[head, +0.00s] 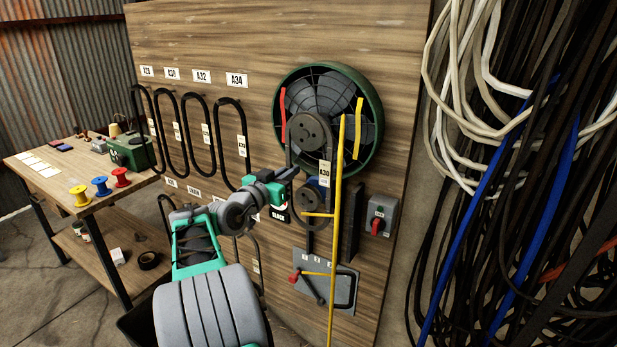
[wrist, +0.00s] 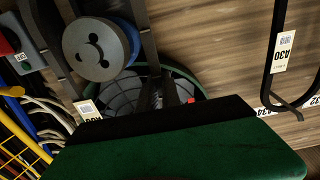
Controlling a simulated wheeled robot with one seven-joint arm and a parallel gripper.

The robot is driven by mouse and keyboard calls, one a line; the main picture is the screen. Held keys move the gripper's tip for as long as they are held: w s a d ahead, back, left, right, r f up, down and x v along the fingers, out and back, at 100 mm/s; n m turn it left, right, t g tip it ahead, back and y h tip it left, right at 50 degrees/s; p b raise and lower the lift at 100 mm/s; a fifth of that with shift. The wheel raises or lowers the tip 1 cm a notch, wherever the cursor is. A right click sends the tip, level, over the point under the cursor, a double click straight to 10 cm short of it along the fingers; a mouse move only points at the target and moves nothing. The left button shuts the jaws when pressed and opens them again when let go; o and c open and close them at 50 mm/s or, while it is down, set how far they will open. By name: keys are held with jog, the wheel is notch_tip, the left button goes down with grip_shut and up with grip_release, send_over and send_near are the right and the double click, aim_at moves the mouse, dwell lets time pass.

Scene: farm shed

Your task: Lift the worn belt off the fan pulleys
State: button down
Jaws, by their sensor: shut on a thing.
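The fan (head: 345,85) in its green ring is mounted on the wooden panel, with a dark upper pulley (head: 311,131) in front of it. A smaller lower pulley (head: 308,199) sits below and shows large in the wrist view (wrist: 92,50). The black worn belt (head: 324,197) runs between the pulleys and carries an A30 tag (head: 325,173). My gripper (head: 291,173) is at the belt's left strand between the pulleys, shut on it. The jaw tips are small in the head view. A green and black part of my gripper fills the lower wrist view and hides the contact.
A yellow guard frame (head: 339,190) stands edge-on just right of the pulleys. A grey switch box (head: 381,216) with a red knob is further right. A red-knobbed lever (head: 308,286) and a SLACK label (head: 280,215) are below. Spare belts (head: 195,135) hang at left.

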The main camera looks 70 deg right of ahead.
aim_at(287, 161)
jog(key=shift+r, duration=0.1)
notch_tip(287, 161, up, 3)
jog(key=shift+w+a+r+b, duration=0.1)
jog(key=shift+a+r+b, duration=0.05)
jog(key=shift+b, duration=0.55)
jog(key=w+a+b, duration=0.2)
jog(key=a+b, duration=0.3)
jog(key=a, duration=1.2)
jog(key=shift+w+a, duration=0.25)
jog(key=shift+w, duration=0.05)
